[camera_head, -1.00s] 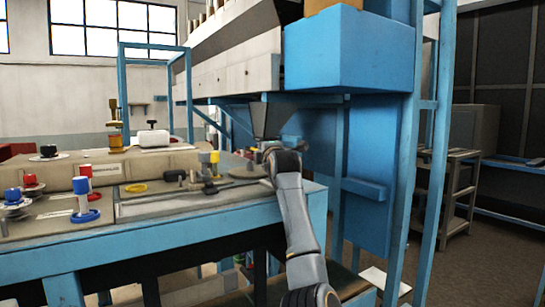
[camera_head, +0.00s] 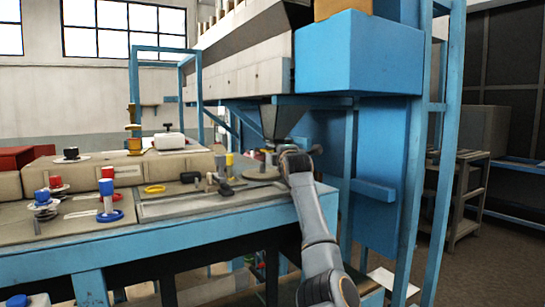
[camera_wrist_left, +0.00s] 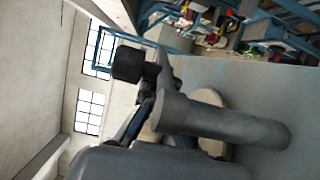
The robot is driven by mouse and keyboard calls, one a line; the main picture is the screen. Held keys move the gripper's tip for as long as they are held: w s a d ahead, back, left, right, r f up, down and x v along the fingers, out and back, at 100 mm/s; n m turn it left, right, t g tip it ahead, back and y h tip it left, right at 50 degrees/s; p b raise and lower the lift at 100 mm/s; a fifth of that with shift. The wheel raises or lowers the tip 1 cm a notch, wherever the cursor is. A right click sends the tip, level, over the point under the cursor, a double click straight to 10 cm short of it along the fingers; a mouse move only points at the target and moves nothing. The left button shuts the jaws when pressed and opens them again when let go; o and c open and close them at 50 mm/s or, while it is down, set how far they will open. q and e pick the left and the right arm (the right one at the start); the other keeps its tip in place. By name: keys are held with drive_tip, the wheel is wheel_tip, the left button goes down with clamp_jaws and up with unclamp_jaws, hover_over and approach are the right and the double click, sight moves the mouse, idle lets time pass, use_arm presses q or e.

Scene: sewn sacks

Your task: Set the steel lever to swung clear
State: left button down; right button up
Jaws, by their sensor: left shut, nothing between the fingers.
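A dark, low lever-like piece (camera_head: 226,188), which I take for the steel lever, lies on the grey plate on the blue bench in the head view. Short pegs stand beside it. My left gripper (camera_head: 276,157) is at the bench's right end, its fingers small and partly hidden behind my wrist. In the left wrist view, my gripper (camera_wrist_left: 150,128) is shut and empty. A thick grey cylinder (camera_wrist_left: 225,122) and a black knob (camera_wrist_left: 128,63) are close by it there. I cannot tell whether they touch it. My right gripper is not in view.
A beige round disc (camera_head: 262,174) and a yellow peg (camera_head: 229,160) are near the gripper. A blue hopper box (camera_head: 358,55) and blue posts rise on the right.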

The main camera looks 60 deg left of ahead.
use_arm(q)
drive_tip(key=shift+s+d+r, duration=0.15)
drive_tip(key=shift+s+r, duration=0.05)
drive_tip(key=shift+s, duration=0.05)
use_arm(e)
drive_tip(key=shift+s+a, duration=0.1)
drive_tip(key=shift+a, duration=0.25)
use_arm(q)
drive_tip(key=shift+w+f, duration=0.1)
drive_tip(key=shift+w, duration=0.05)
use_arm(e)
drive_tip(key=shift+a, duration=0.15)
use_arm(q)
drive_tip(key=v, duration=1.2)
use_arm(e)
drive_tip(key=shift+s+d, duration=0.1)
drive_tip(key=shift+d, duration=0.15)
